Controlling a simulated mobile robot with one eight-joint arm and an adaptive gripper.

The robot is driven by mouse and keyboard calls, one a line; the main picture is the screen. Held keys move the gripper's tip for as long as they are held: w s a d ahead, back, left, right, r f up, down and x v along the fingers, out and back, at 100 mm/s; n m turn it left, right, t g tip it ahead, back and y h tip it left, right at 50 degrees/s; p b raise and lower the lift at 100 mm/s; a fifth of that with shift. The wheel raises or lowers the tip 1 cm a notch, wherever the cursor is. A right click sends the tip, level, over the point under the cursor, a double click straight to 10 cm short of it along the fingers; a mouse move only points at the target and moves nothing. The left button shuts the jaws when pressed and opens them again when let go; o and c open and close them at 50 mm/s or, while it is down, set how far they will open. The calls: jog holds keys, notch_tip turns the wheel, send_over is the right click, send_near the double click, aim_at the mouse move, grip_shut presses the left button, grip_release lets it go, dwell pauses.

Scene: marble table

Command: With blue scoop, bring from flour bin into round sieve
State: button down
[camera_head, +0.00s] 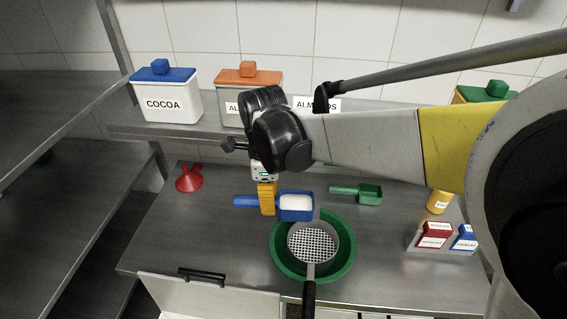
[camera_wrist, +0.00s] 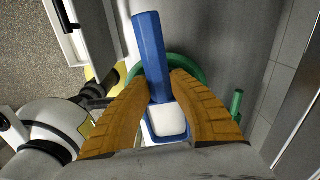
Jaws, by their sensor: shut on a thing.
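My gripper (camera_head: 267,205) is shut on the handle of the blue scoop (camera_head: 283,208), with its yellow fingers around it. The scoop is roughly level and holds white flour (camera_head: 296,202). In the wrist view the blue handle (camera_wrist: 150,50) passes between the fingers (camera_wrist: 160,90) and white shows in the scoop's bowl. The round sieve (camera_head: 312,243) rests in a green bowl (camera_head: 282,262), its black handle pointing to the front. The scoop is above the table, by the bowl's back left rim. No bin labelled flour shows.
A green scoop (camera_head: 367,193) lies behind the bowl, a red funnel (camera_head: 189,178) to the left. A caddy (camera_head: 440,243) with red and blue packets stands right. A COCOA bin (camera_head: 166,97) and others stand on the shelf. A pale panel with a black handle (camera_head: 201,275) is at the front.

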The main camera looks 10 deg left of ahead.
jog(key=shift+s, duration=0.25)
